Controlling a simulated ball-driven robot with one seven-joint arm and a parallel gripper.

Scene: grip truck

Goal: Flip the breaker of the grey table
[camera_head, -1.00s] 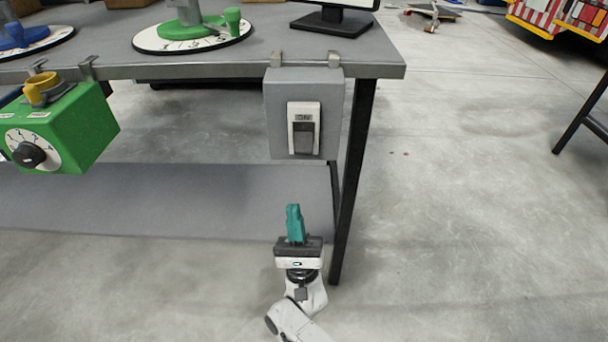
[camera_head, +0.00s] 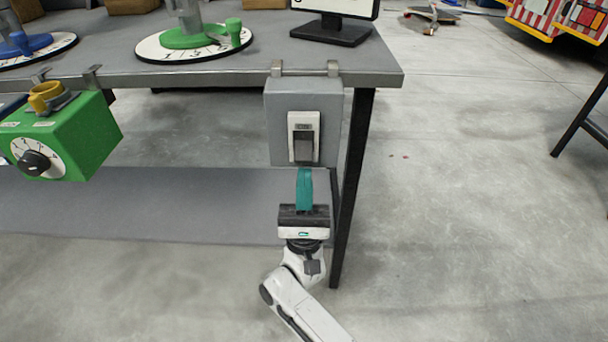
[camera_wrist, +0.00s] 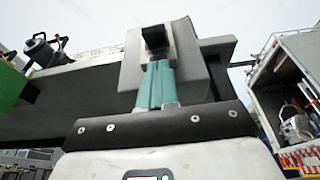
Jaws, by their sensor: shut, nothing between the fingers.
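The breaker (camera_head: 303,137) is a dark rocker in a pale frame on a grey box (camera_head: 329,150). The box hangs by two metal hooks from the front edge of the grey table (camera_head: 330,72), near its right end. My gripper (camera_head: 304,172) has teal fingers, pressed together and empty. The fingertips are at the lower edge of the breaker frame in the head view; I cannot tell if they touch it. In the wrist view the teal fingers (camera_wrist: 156,85) point up at the dark rocker (camera_wrist: 155,38), which juts out from the box just beyond their tips.
A green box (camera_head: 75,140) with a dial and yellow knob hangs left of the breaker box. A black table leg (camera_head: 352,190) stands just right. A lower grey shelf (camera_head: 130,205) lies behind my gripper. Open floor (camera_head: 470,220) is on the right.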

